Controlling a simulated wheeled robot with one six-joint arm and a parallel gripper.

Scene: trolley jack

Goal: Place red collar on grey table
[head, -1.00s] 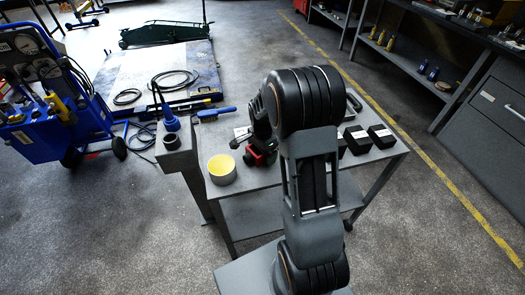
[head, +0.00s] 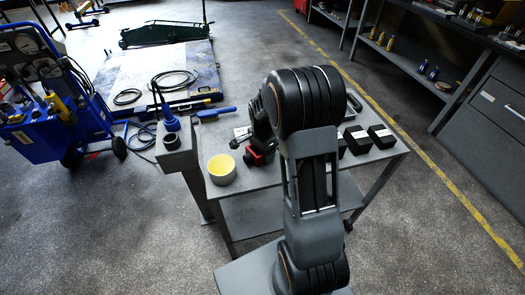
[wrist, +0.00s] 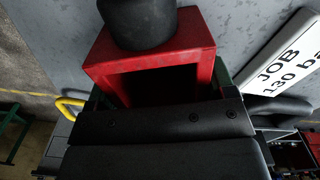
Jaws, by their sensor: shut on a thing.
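The red collar (wrist: 150,62) is a boxy red piece with a dark opening, seen large at the top of the wrist view. A black round part covers some of its top. My gripper (wrist: 165,112) is shut on the collar, its dark jaws across the lower middle of the wrist view. In the head view the collar (head: 252,158) is a small red patch left of my arm, mostly hidden by the arm and gripper. It is over or on the grey table (head: 255,179); I cannot tell whether it touches the top.
Black boxes (head: 381,136) stand at the right. A white job card (wrist: 288,60) lies near the collar. A blue-handled tool (head: 215,114) lies at the back left edge. Bare tabletop shows beside the roll.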

